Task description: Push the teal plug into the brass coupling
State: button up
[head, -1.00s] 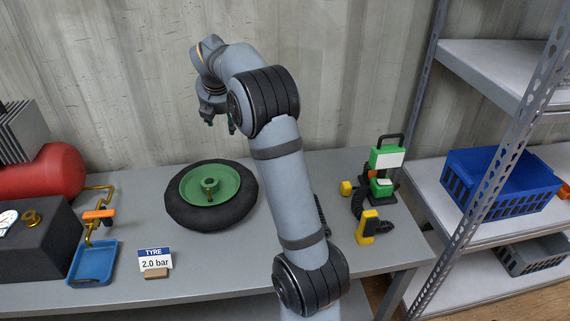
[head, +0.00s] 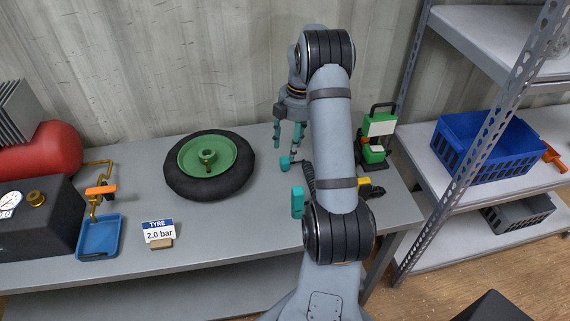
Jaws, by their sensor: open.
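Two teal pieces lie on the bench just left of my arm: a small one (head: 286,163) and an upright block (head: 297,201). I take them to be parts of the teal plug; a black hose beside them is mostly hidden by my arm. My gripper (head: 287,134) hangs fingers down behind and above the small teal piece, open, with teal fingertips. It appears empty. The brass coupling (head: 36,199) appears to be the brass fitting on top of the dark box (head: 40,230) at the far left, well away from my gripper.
A tyre with a green hub (head: 207,160) lies mid-bench. A blue tray (head: 99,237), orange-handled brass valve (head: 101,190) and "TYRE 2.0 bar" sign (head: 159,232) stand left. A green device (head: 377,135) and yellow piece (head: 370,190) are right of my arm, beside the shelf rack.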

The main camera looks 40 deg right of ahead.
aim_at(285, 159)
jog(key=shift+w+a+f, duration=0.15)
jog(key=shift+f, duration=1.1)
jog(key=shift+f, duration=0.1)
jog(key=shift+w+a+f+p, duration=0.15)
jog(key=shift+f+p, duration=0.1)
jog(key=shift+f, duration=0.55)
jog(key=shift+w+f+p, duration=0.2)
jog(key=shift+f+p, duration=0.05)
jog(key=shift+f, duration=0.6)
jog(key=shift+w+a+f+p, duration=0.15)
jog(key=shift+f+p, duration=0.1)
jog(key=shift+f, duration=0.55)
jog(key=shift+c, duration=0.2)
jog(key=c, duration=1.1)
